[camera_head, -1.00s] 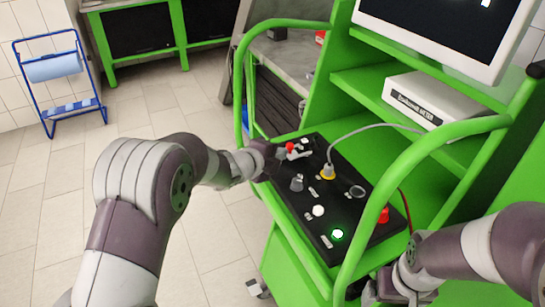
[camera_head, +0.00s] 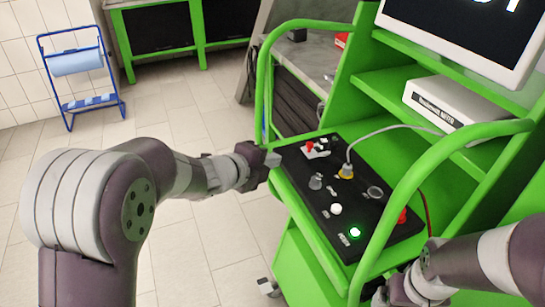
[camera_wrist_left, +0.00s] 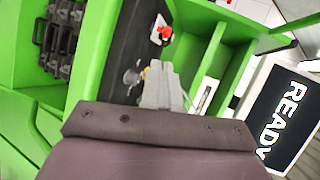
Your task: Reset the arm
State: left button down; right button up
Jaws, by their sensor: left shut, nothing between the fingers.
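My left gripper (camera_head: 272,160) is shut and empty. In the head view it is at the left edge of the black control panel (camera_head: 325,222), apart from the red-tipped switch (camera_head: 310,147). In the left wrist view the closed grey fingers (camera_wrist_left: 162,88) show in front of the panel, with the red switch (camera_wrist_left: 165,32) beyond them. The panel also bears a yellow-ringed connector (camera_head: 346,172) with a grey cable, a white button (camera_head: 336,209), a lit green button (camera_head: 355,232) and a red knob (camera_head: 403,215). My right arm (camera_head: 470,262) is at the lower right; its fingertips are not clear.
The green bench frame (camera_head: 400,195) has curved rails on both sides of the panel. A white meter box (camera_head: 452,103) sits on its shelf, under a monitor (camera_head: 470,32) that reads READY in the wrist view (camera_wrist_left: 283,118). A blue paper-roll stand (camera_head: 80,75) is far left. Floor at left is clear.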

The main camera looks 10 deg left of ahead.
pick_arm(q)
jog(key=s+a+f+n+g+y+p, duration=0.1)
jog(key=s+a+f+n+g+y, duration=0.3)
jog(key=s+a+f+n+y, duration=0.75)
jog(key=s+d+r+n+g+h+p, duration=0.1)
jog(key=s+d+n+g+h, duration=0.1)
jog(key=s+n, duration=0.3)
jog(key=s+d+r+n+g+h+p, duration=0.2)
jog(key=s+d+n+g+h, duration=0.1)
jog(key=s+n, duration=0.3)
jog(key=shift+s+n+g, duration=0.3)
jog(key=shift+n+g, duration=0.25)
jog(key=shift+g, duration=0.05)
pick_arm(e)
notch_tip(320, 180, up, 4)
jog(key=shift+s, duration=0.1)
jog(key=shift+c, duration=0.3)
